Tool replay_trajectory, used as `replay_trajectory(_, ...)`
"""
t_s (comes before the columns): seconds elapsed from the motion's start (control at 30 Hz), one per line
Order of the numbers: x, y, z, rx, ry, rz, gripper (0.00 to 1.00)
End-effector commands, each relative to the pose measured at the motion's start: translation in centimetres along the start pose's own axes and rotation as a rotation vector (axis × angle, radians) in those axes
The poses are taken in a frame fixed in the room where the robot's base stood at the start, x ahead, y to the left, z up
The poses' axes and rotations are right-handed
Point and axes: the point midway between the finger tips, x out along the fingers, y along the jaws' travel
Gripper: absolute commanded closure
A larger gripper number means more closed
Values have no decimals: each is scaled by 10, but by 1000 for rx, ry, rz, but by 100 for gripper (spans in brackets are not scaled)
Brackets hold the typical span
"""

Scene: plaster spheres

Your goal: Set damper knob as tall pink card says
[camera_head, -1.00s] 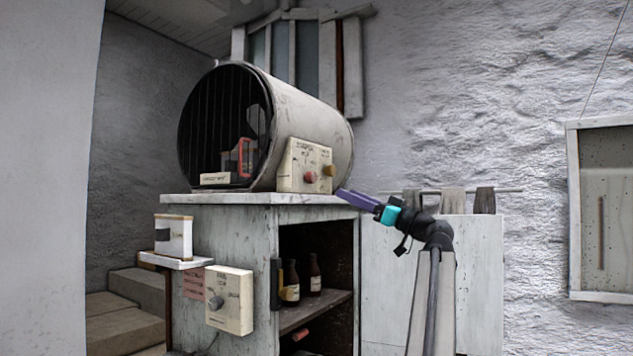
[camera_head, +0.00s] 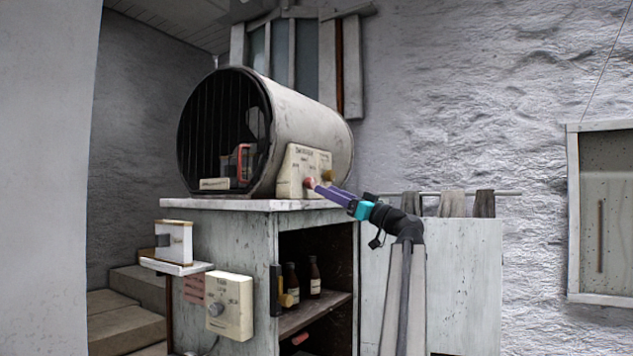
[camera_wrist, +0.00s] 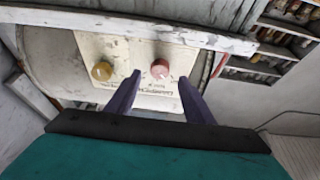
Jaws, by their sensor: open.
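A cream control box (camera_head: 297,160) with blurred lettering stands at the kiln's front right. It carries a red knob (camera_head: 309,182) with a pale pointer and a yellow-brown knob (camera_head: 327,175). In the wrist view, upside down, the red knob (camera_wrist: 160,68) lies between and just beyond the fingertips of my gripper (camera_wrist: 160,78); the yellow-brown knob (camera_wrist: 102,71) is left of them. My gripper (camera_head: 318,188) is open, and contact with the red knob cannot be told. A pink card (camera_head: 194,290) hangs on the cabinet's side, its writing too small to read. Which knob is the damper is unclear.
A small white box (camera_head: 176,241) sits on a side shelf. Dark bottles (camera_head: 314,278) stand inside the open cabinet.

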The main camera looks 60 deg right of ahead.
Motion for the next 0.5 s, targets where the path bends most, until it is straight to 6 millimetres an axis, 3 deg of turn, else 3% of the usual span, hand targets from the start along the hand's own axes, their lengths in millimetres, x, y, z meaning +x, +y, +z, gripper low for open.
replay_trajectory(0.2, 32, 1, -3, 1, 0, 0, 52)
replay_trajectory(0.5, 54, 1, -1, 0, 0, 2, 52)
